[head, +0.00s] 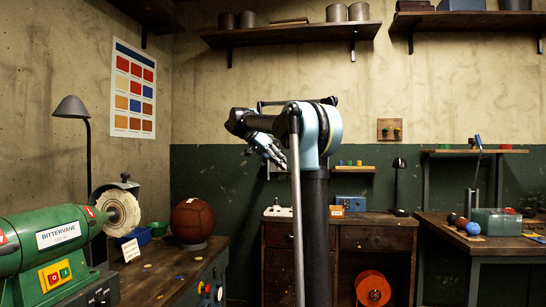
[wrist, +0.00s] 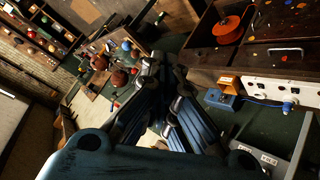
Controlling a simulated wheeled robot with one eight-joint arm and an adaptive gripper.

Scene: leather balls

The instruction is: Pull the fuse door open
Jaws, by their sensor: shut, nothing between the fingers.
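My gripper (head: 272,154) is raised in mid-air in the middle of the head view, at the end of my bent arm. In the wrist view its dark blue fingers (wrist: 163,72) are shut with nothing held. I cannot pick out the fuse door with certainty in either view. A grey metal surface with small white labels (wrist: 268,159) shows at the lower right of the wrist view, partly cut off by the frame. I cannot tell whether it belongs to the fuse door. No contact between my gripper and any object is visible.
A green buffing machine (head: 48,243) and a brown leather ball (head: 192,221) stand on the left bench. A drawer bench (head: 377,238) with an orange reel (head: 373,287) below is behind my arm. A white socket strip (wrist: 272,90) shows in the wrist view. A right table (head: 437,227) holds a clear box.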

